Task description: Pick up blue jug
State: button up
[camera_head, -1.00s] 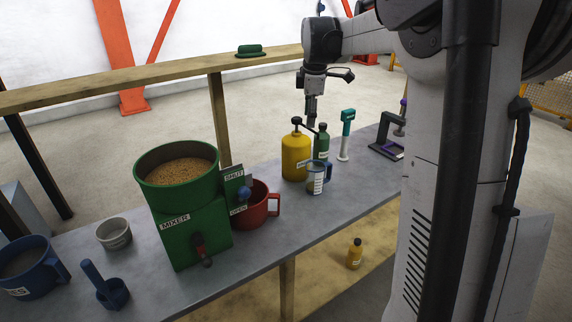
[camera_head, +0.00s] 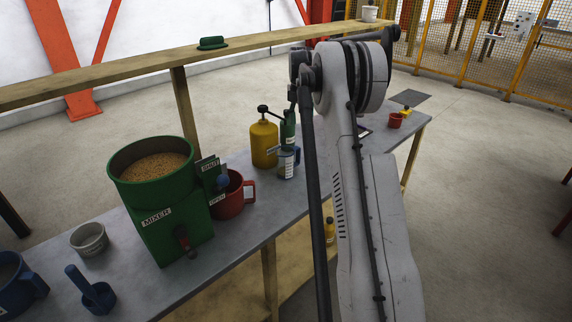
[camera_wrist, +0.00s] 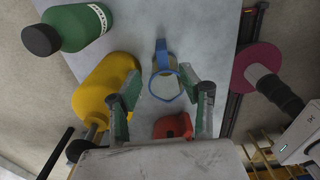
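A large blue jug (camera_head: 14,290) with a label stands at the left end of the bench, cut by the head view's edge. A smaller clear jug (camera_head: 286,166) with a blue handle and rim stands beside the yellow bottle (camera_head: 264,144). In the wrist view the small jug's blue rim (camera_wrist: 165,86) lies between and beyond the fingers. My gripper (camera_wrist: 161,84) is open, with nothing held between its fingers. I cannot tell its height above the jug. My arm hides the gripper in the head view.
The yellow bottle and a green bottle (camera_wrist: 75,28) stand close to the small jug. A red jug (camera_head: 232,194) is beside the green mixer (camera_head: 158,195). A grey bowl (camera_head: 90,239) and blue scoop (camera_head: 92,290) are at the left. A wooden rail (camera_head: 130,62) runs behind the bench.

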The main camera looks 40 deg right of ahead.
aim_at(298, 146)
notch_tip(298, 146, down, 7)
jog(key=shift+r, duration=0.1)
jog(key=shift+s+a+f+p, duration=0.1)
jog(key=shift+f+p, duration=0.2)
jog(key=shift+f, duration=1.15)
jog(key=shift+a+f+p, duration=0.1)
jog(key=shift+f+p, duration=0.15)
jog(key=shift+f, duration=1.2)
grip_shut()
